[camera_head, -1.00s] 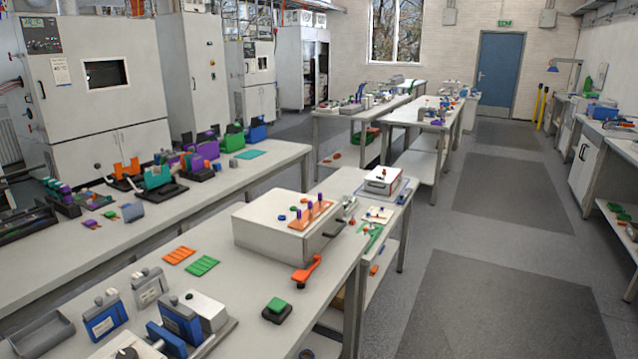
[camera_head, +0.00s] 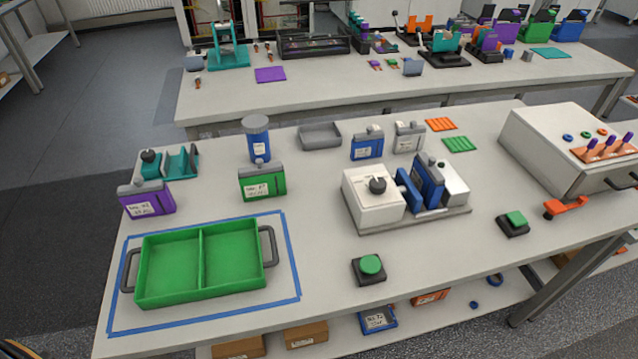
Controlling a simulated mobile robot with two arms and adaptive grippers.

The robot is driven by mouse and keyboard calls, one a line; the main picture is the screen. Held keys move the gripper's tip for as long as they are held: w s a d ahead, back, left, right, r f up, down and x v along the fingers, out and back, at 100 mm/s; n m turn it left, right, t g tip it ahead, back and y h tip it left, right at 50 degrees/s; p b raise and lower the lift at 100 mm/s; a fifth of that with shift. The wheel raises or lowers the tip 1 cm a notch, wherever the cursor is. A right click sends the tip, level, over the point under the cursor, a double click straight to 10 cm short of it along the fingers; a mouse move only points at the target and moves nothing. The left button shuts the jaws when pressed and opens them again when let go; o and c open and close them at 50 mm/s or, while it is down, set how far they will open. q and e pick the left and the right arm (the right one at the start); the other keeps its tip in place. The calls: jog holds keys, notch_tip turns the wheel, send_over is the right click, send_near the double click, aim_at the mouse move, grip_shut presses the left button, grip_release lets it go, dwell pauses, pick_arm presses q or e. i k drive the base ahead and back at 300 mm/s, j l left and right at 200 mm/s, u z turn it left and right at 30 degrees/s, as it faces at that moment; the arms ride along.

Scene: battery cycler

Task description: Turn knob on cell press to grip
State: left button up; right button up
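The cell press stands on the near table, right of the middle. It has a white box (camera_head: 374,208) with a dark round knob (camera_head: 378,185) on top, a grey base plate (camera_head: 440,222) and a blue jaw plate (camera_head: 408,191). A blue cell (camera_head: 430,180) stands upright next to the jaw plate, in front of a light grey block (camera_head: 455,188). I cannot tell whether the jaw plate touches the cell. Neither of my grippers shows in the head view.
A green two-part tray (camera_head: 172,268) lies inside a blue tape outline at the left. A purple cell (camera_head: 147,199), a green cell (camera_head: 262,182) and a blue jar (camera_head: 257,140) stand behind it. Green buttons (camera_head: 371,265) (camera_head: 515,218) sit in front. A large white box (camera_head: 570,155) stands right.

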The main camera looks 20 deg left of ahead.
aim_at(377, 185)
jog(key=k+j+z, duration=0.15)
jog(key=z, duration=0.3)
jog(key=k+j+z, duration=0.1)
jog(key=k+z, duration=0.45)
jog(key=z, duration=0.3)
